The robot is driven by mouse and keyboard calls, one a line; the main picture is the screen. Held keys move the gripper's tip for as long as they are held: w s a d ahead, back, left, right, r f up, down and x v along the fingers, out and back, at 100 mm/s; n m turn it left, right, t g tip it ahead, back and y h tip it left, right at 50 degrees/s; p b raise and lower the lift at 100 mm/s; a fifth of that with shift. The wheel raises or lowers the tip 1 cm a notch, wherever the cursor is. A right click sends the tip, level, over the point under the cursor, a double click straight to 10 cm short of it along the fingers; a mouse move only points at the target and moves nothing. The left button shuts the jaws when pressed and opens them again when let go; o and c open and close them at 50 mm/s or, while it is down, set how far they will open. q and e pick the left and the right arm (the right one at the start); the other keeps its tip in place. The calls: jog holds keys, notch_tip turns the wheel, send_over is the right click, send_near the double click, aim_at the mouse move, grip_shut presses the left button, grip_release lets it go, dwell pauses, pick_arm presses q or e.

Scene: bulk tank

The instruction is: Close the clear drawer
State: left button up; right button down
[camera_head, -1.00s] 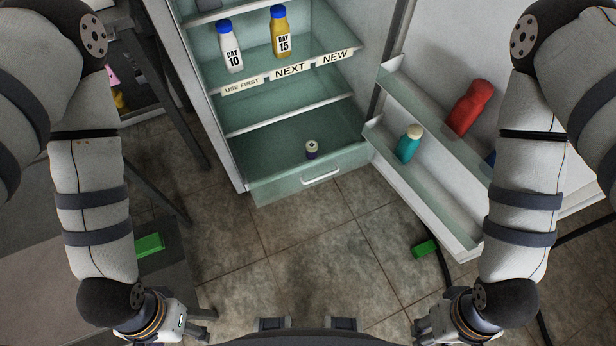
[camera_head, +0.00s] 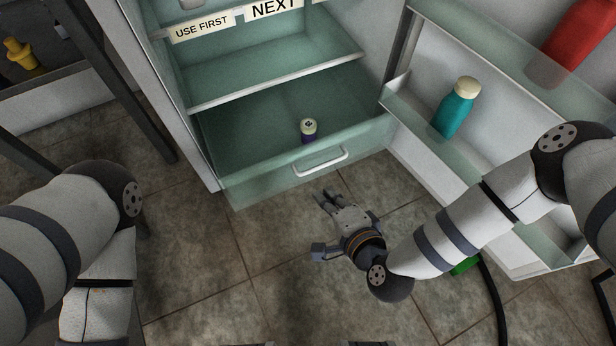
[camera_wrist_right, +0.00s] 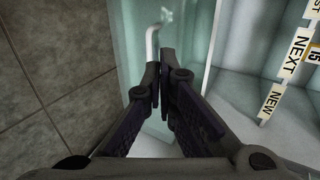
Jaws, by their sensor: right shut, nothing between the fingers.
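The clear drawer (camera_head: 255,178) is at the bottom of the fridge and sticks out at the front, so it stands open. Its pale bar handle (camera_head: 322,161) is on the front panel and also shows in the right wrist view (camera_wrist_right: 151,42). A small dark bottle with a pale cap (camera_head: 308,131) stands inside the drawer. My right gripper (camera_head: 326,198) is shut and empty, just in front of and below the handle in the head view. In the right wrist view its fingertips (camera_wrist_right: 154,80) meet near the handle; contact cannot be told. My left gripper is out of view.
A green block (camera_head: 465,265) lies on the floor beneath my right arm. Tiled floor before the drawer is clear.

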jog(key=b, duration=0.4)
send_near(297, 158)
notch_tip(297, 158, down, 3)
jog(key=w, duration=0.1)
jog(key=w+a, duration=0.2)
jog(key=w, duration=0.1)
jog(key=shift+f+b, duration=0.15)
jog(key=shift+b, duration=0.25)
jog(key=shift+w+a, duration=0.1)
jog(key=shift+w, duration=0.3)
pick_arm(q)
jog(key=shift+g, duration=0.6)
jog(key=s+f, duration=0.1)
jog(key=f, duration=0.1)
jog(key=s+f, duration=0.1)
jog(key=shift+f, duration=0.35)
pick_arm(e)
jog(key=shift+w, duration=0.1)
